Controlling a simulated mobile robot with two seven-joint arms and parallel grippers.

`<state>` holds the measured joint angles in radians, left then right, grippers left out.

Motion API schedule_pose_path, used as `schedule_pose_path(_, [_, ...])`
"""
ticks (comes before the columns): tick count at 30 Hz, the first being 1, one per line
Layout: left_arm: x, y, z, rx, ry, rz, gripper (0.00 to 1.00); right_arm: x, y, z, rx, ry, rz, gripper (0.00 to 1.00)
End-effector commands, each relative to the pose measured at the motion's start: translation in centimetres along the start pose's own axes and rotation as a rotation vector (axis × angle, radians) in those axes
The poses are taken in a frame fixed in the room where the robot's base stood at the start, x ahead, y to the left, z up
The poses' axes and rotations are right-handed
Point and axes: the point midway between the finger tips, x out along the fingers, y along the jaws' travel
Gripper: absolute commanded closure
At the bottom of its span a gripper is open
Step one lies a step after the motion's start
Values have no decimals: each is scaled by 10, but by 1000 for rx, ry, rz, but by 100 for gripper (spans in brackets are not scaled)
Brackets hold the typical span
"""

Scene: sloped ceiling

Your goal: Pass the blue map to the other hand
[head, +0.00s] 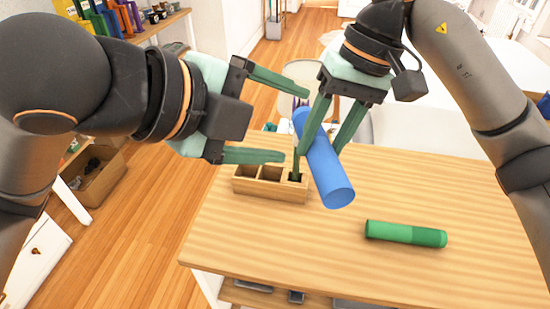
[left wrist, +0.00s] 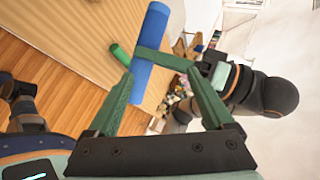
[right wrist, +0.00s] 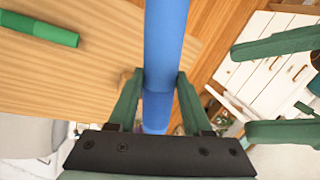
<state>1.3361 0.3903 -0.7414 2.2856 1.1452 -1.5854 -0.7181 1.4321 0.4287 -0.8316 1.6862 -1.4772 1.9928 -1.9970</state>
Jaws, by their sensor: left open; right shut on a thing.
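The blue map (head: 325,165) is a rolled blue tube, held tilted above the table. My right gripper (head: 318,148) is shut on it around its middle, and the right wrist view shows the tube (right wrist: 165,45) between the two fingers. My left gripper (head: 295,123) is open to the left of the map, fingers pointing toward it.
A green tube (head: 405,234) lies on the wooden table (head: 250,240), right of the map. A wooden box with compartments (head: 270,190) stands on the table below my left gripper. A shelf with coloured books (head: 105,20) is at the back left. The table's front is clear.

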Motion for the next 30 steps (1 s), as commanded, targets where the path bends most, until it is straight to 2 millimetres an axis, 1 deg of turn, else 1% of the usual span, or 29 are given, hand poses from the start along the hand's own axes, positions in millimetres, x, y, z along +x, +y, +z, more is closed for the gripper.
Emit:
schedule_pose_path(1, [-9, 3, -12, 106, 0, 19, 14, 0, 0, 0, 0, 0, 0, 100])
schedule_pose_path(3, [-18, 11, -25, 233, 1, 55, 14, 0, 0, 0, 0, 0, 0, 100])
schedule_pose_path(6, [-27, 22, -36, 372, -1, 97, 14, 0, 0, 0, 0, 0, 0, 100])
schedule_pose_path(10, [-34, 30, -43, 476, -4, 131, 14, 0, 0, 0, 0, 0, 0, 100])
schedule_pose_path(14, [-30, 35, -45, 507, -3, 145, 14, 0, 0, 0, 0, 0, 0, 100])
schedule_pose_path(17, [-18, 36, -44, 505, -2, 147, 14, 0, 0, 0, 0, 0, 0, 100])
schedule_pose_path(27, [45, 45, -42, 500, -1, 146, 14, 0, 0, 0, 0, 0, 0, 100])
schedule_pose_path(30, [61, 47, -41, 501, -3, 144, 14, 0, 0, 0, 0, 0, 0, 100])
